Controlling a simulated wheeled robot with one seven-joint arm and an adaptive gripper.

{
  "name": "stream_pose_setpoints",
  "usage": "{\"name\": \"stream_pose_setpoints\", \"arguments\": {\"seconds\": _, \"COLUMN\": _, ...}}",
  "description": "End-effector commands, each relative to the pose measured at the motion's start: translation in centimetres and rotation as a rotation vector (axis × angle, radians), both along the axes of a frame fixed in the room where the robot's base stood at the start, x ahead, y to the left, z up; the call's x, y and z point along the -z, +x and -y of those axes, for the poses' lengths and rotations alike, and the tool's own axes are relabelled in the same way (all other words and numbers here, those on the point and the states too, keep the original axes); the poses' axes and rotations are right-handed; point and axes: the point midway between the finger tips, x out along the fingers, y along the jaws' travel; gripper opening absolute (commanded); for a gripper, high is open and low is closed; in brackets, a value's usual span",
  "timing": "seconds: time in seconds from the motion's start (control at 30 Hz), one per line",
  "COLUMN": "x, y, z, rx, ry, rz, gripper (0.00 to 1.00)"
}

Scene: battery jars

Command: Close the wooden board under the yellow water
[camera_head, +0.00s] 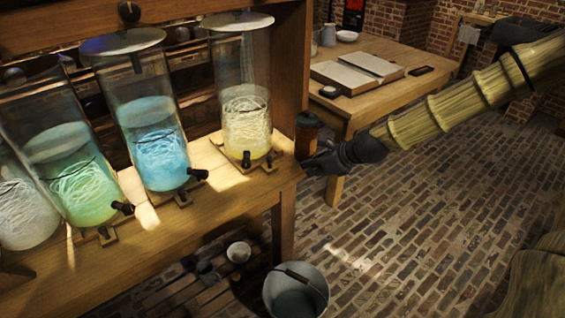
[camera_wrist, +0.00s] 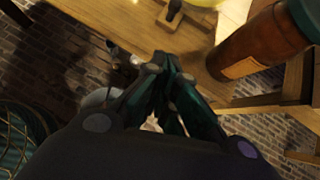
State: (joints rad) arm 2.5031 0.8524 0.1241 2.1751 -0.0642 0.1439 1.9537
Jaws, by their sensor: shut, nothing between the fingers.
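The jar of yellow water (camera_head: 247,128) stands at the right end of the wooden bench. Under it lies a small wooden board (camera_head: 236,157), with dark knobs or a tap at its front. In the wrist view, part of a wooden piece with a dark knob (camera_wrist: 172,14) shows at the top, below a bit of yellow. My gripper (camera_head: 306,168) is at the bench's right front corner, to the right of the board and apart from it. In the wrist view its fingers (camera_wrist: 165,62) are together and hold nothing.
A brown canister with a dark green top (camera_head: 307,136) stands close beside my gripper; it also shows in the wrist view (camera_wrist: 258,42). Jars of blue (camera_head: 158,155) and green water (camera_head: 80,190) stand to the left. A metal bucket (camera_head: 296,291) sits on the brick floor.

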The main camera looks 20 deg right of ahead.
Motion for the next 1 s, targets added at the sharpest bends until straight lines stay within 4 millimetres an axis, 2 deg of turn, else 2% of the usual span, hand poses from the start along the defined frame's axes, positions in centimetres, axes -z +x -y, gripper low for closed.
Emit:
{"name": "stream_pose_setpoints", "arguments": {"seconds": 0.1, "x": -0.5, "y": 0.3, "z": 0.1, "rx": 0.018, "ry": 0.021, "rz": -0.003, "gripper": 0.00}}
{"name": "stream_pose_setpoints", "arguments": {"seconds": 0.27, "x": 0.2, "y": 0.9, "z": -0.3, "rx": 0.018, "ry": 0.022, "rz": -0.004, "gripper": 0.00}}
{"name": "stream_pose_setpoints", "arguments": {"seconds": 1.0, "x": 5.4, "y": 5.3, "z": -3.5, "rx": 0.016, "ry": 0.019, "rz": -0.004, "gripper": 0.00}}
